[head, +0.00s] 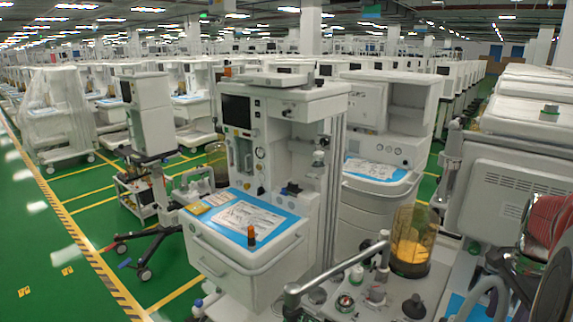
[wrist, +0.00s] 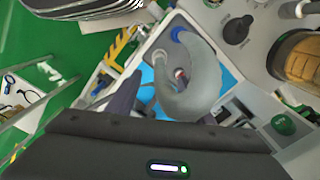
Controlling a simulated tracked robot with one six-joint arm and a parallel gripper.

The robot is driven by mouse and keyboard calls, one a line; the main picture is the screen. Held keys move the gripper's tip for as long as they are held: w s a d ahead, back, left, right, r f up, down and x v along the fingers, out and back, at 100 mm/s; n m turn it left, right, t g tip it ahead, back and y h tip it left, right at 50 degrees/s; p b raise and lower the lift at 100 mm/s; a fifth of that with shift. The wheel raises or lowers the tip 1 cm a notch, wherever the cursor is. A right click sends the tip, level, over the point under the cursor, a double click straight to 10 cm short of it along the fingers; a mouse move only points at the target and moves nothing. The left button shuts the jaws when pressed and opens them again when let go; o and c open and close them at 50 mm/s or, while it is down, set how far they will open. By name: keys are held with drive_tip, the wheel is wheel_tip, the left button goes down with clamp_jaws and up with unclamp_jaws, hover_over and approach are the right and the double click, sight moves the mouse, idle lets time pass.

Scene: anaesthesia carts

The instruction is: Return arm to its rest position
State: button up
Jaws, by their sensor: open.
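My gripper (wrist: 165,100) shows in the wrist view, with its dark body across the bottom and dark fingers spread apart. A thick grey curved hose (wrist: 196,88) with a blue end shows in the gap between the fingers. I cannot tell whether it touches them. Nothing is clearly gripped. Behind the hose is a blue surface in a white tray. In the head view I cannot make out the gripper. A white anaesthesia cart (head: 305,105) stands at the middle there, with an orange-and-black vaporiser-like piece (head: 251,236) on its blue-topped work surface.
An amber canister (head: 411,240) stands at the lower right of the head view, close to metal fittings and a bent pipe. A grey cart panel (head: 505,195) is at the right. Rows of carts fill the back.

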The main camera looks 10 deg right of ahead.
drive_tip(key=s+a+r+n+t, duration=0.1)
drive_tip(key=a+r+n+t, duration=0.1)
drive_tip(key=a+n, duration=0.8)
drive_tip(key=s+a+r+n+t, duration=0.1)
drive_tip(key=a+n, duration=1)
drive_tip(key=a, duration=1.5)
drive_tip(key=r+t, duration=0.1)
drive_tip(key=t, duration=0.1)
drive_tip(key=shift+s+r+t, duration=0.25)
drive_tip(key=shift+s+t, duration=0.05)
